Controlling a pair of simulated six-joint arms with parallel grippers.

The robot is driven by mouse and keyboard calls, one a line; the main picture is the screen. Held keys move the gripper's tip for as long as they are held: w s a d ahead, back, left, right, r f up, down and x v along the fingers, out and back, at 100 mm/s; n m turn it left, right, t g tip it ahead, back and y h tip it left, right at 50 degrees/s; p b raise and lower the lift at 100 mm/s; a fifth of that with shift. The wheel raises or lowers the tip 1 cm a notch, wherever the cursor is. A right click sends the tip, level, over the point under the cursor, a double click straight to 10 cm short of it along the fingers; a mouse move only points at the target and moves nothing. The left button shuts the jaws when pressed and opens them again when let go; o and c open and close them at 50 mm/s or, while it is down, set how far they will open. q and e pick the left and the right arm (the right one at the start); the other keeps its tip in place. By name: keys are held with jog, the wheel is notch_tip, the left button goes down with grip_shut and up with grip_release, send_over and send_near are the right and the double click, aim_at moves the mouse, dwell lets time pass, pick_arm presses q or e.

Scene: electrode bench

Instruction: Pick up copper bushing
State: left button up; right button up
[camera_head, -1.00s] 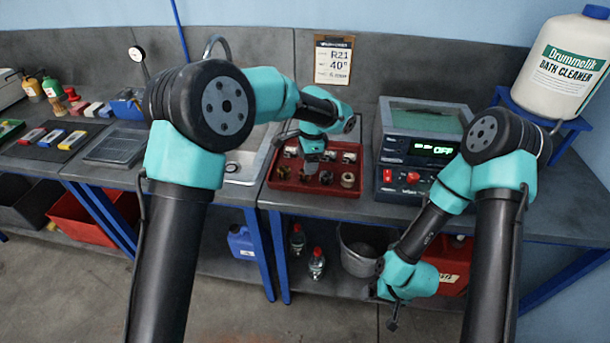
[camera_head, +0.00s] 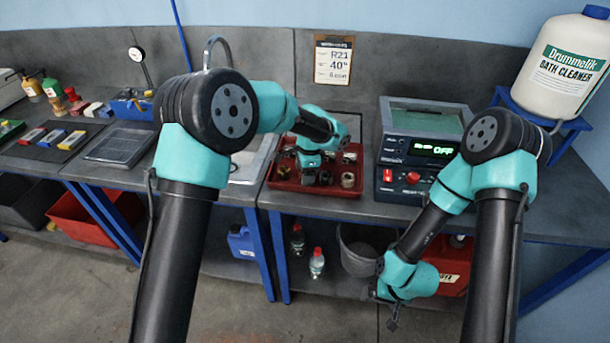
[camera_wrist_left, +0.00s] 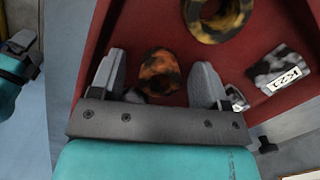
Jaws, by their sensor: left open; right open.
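A copper-coloured bushing with dark mottling (camera_wrist_left: 160,71) sits in the red tray (camera_wrist_left: 145,22) in the left wrist view. My left gripper (camera_wrist_left: 158,76) is open, with one finger on each side of this bushing and visible gaps to it. In the head view my left gripper (camera_head: 309,175) is low over the left part of the red tray (camera_head: 318,188) and hides the bushing there. My right gripper (camera_head: 393,320) is open and empty, hanging low in front of the bench at the right.
A brassy mottled ring (camera_wrist_left: 216,14) and a block labelled K21 (camera_wrist_left: 279,70) lie near the left gripper. In the head view another ring (camera_head: 347,180) is in the tray's right part. A control unit (camera_head: 420,150) stands right of the tray, a sink (camera_head: 245,165) left.

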pick_arm(q)
jog(key=shift+c, duration=0.3)
jog(key=c, duration=1.1)
jog(key=shift+o, duration=0.2)
jog(key=shift+r, duration=0.15)
jog(key=shift+r, duration=1.45)
jog(key=shift+s+r, duration=0.2)
jog(key=shift+r, duration=0.05)
jog(key=s+r, duration=0.1)
jog(key=s, duration=1.4)
jog(key=shift+s+r, duration=0.2)
jog(key=shift+s, duration=0.1)
